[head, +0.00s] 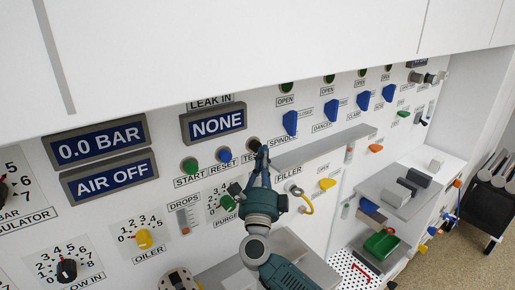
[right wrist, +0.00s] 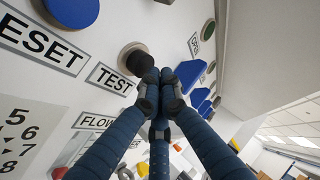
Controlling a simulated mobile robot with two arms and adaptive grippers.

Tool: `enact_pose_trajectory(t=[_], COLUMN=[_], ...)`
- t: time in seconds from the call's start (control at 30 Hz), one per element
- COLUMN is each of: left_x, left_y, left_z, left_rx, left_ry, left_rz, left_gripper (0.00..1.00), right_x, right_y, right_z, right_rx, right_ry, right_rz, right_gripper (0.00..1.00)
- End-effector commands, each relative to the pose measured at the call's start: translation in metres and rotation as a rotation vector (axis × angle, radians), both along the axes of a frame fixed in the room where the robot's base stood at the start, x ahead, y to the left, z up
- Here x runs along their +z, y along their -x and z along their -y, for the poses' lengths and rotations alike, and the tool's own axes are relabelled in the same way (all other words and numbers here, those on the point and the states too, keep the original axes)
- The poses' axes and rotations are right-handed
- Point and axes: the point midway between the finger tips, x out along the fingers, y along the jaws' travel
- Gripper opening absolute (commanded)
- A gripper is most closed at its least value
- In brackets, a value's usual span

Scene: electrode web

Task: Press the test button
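The test button (head: 254,144) is a dark round button on the white panel, at the right end of the row with the green start and blue reset buttons. In the right wrist view it is a black cap (right wrist: 138,61) in a brownish ring, above the TEST label (right wrist: 111,79). My right gripper (head: 262,152) is shut and empty, its fingertips together beside the button. In the right wrist view the fingertips (right wrist: 161,88) overlap the cap's lower right edge; I cannot tell whether they touch it.
The blue reset button (head: 224,155) and green start button (head: 189,165) are left of the test button. Blue levers (head: 290,122) stick out to the right. A grey ledge (head: 320,147) juts out right of my gripper.

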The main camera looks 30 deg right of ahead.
Motion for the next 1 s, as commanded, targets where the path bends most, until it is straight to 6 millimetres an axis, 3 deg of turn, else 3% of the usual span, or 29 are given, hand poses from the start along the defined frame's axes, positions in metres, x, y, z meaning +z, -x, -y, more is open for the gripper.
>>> enact_pose_trajectory(t=[1.0], left_x=[-0.0026], left_y=[0.0002], left_z=[-0.0003], left_rx=[0.0], left_ry=[0.0], left_rz=[0.0], left_gripper=[0.41], right_x=[0.0002], right_y=[-0.009], right_z=[-0.0002], right_rx=[-0.001], right_ry=[-0.001], right_rz=[0.001], right_gripper=[0.0])
